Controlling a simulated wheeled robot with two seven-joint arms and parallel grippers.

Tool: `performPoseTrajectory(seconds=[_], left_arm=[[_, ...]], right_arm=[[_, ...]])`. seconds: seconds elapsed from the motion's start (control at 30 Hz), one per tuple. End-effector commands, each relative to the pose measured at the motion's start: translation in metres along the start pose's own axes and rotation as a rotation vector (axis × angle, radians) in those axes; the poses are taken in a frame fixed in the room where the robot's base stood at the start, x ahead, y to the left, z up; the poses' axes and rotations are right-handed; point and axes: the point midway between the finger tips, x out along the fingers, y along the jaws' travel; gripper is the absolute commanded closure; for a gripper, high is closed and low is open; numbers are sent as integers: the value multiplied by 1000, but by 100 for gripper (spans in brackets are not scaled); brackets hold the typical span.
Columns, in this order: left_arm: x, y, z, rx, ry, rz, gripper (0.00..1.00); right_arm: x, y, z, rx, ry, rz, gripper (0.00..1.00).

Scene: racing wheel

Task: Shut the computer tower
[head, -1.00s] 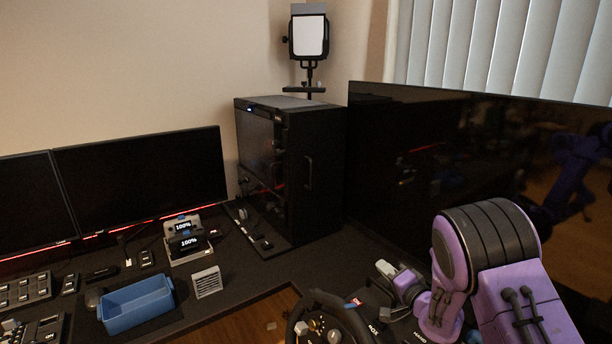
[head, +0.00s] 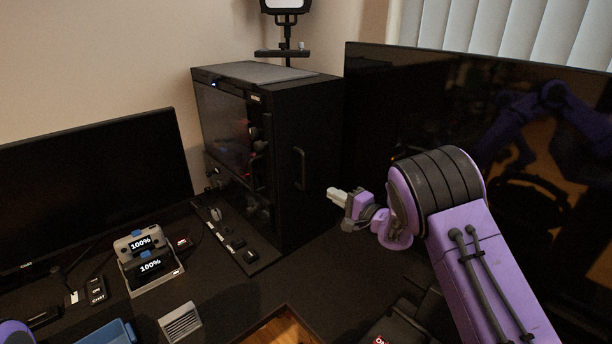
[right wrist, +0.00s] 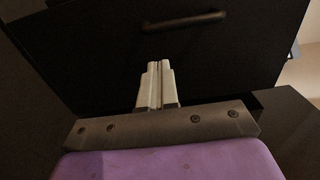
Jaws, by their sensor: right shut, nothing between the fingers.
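The computer tower (head: 315,110) is a tall black case at the back of the desk, with a dark see-through side and parts glowing red inside. A black panel with an upright bar handle (head: 299,168) faces me; the handle also shows in the right wrist view (right wrist: 185,21). I cannot tell how far this panel stands open. My right gripper (head: 333,193) is shut and empty, just right of the handle in the head view. In the right wrist view its pale fingertips (right wrist: 157,68) point at the panel, below the handle; contact is unclear. My left gripper is out of view.
A large dark screen (head: 430,120) stands close behind and right of my right arm. Left of the tower are a monitor (head: 90,190), a charging dock (head: 150,268) and a blue bin (head: 105,333). A lamp stand (head: 287,40) rises behind the tower.

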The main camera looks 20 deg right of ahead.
Motion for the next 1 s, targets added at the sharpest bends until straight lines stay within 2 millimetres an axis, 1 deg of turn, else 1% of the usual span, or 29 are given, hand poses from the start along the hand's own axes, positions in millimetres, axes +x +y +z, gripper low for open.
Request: performPoseTrajectory(seconds=[0.03,0.3,0.4,0.5,0.6,0.7,1.0], left_arm=[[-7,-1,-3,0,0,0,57],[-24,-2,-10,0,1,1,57],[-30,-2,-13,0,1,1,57],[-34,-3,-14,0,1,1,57],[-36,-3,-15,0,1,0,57],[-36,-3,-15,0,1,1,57],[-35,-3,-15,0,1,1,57]], right_arm=[[10,-3,0,-3,-1,1,100],[69,-3,-1,-3,1,0,100],[88,-3,-2,-2,2,0,100],[102,-2,-2,-2,3,1,100],[110,-1,-2,-2,4,1,100],[114,0,-2,0,4,1,100],[115,1,-3,-1,5,0,100]])
